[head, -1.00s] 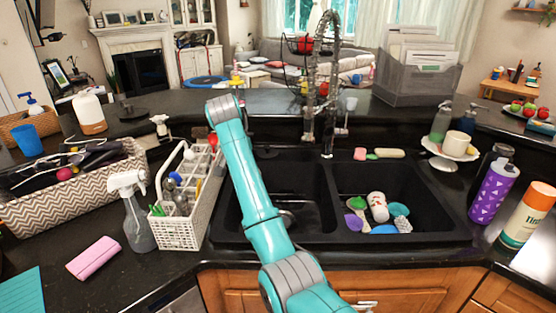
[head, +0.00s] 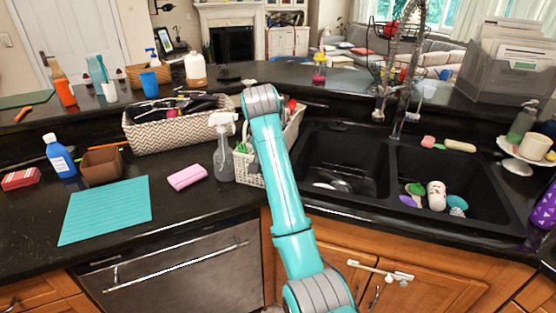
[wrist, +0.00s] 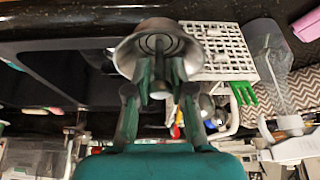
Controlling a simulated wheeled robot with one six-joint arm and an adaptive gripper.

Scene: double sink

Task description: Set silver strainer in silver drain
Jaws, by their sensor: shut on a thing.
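In the wrist view my gripper (wrist: 158,85) is shut on the silver strainer (wrist: 125,55), a round metal cup with a wide rim and a central post. The strainer is held clear, near the white caddy and the sink edge. In the head view my teal arm hides the gripper and strainer. The silver drain (head: 338,185) appears as a shiny patch on the floor of the left black basin (head: 345,150), partly cut off by the front wall. The arm stands left of that basin.
The right basin (head: 475,190) holds a cup and several small items. A pink sponge (head: 187,177) and teal mat (head: 105,210) lie on the left counter.

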